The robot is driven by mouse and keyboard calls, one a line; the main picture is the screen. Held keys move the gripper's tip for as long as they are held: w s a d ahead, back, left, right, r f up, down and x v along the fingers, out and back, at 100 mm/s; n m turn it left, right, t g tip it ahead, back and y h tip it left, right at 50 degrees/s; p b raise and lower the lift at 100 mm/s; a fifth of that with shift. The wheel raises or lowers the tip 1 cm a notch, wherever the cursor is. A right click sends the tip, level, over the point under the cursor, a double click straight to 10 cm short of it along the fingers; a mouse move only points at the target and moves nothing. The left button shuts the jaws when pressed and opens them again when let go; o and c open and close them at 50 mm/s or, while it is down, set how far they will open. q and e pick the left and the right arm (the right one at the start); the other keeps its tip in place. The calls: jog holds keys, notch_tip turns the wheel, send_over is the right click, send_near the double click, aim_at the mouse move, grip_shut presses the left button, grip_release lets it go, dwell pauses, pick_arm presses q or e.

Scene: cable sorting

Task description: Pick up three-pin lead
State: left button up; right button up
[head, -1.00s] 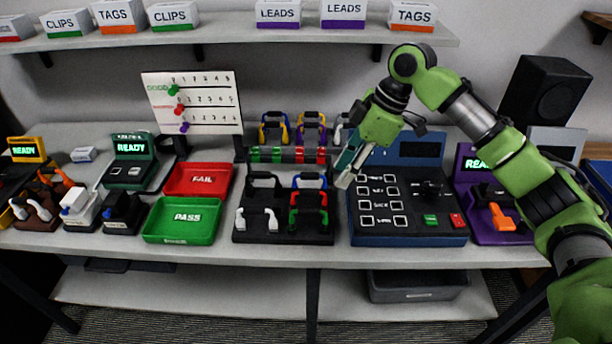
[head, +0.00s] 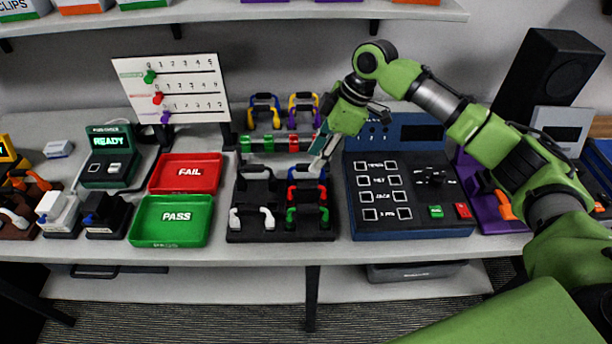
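A black rack (head: 280,237) in the middle of the table holds several handle-shaped leads: a black one (head: 256,171) at back left, a white one (head: 252,210) at front left, and blue (head: 303,170), red (head: 306,190) and green (head: 305,210) ones stacked down the right side. No readable label tells which is the three-pin lead. My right gripper (head: 318,165) points down at the rack's back right corner, close beside the blue lead. I cannot tell whether it touches it, or how far its fingers are apart. My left gripper is out of view.
A red FAIL tray (head: 186,188) and green PASS tray (head: 170,240) stand left of the rack. A blue test panel (head: 410,232) stands close on its right. More coloured leads (head: 263,110) stand behind it. The front table strip is clear.

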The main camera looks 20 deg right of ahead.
aim_at(308, 165)
jog(key=p+x, duration=0.1)
jog(key=x, duration=0.1)
jog(key=a+x, duration=0.1)
jog(key=x, duration=0.1)
jog(key=shift+s+p, duration=0.1)
jog(key=shift+p, duration=0.25)
jog(key=shift+a+f, duration=0.15)
jog(key=shift+f, duration=0.3)
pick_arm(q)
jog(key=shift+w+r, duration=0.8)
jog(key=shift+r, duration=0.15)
pick_arm(e)
grip_shut()
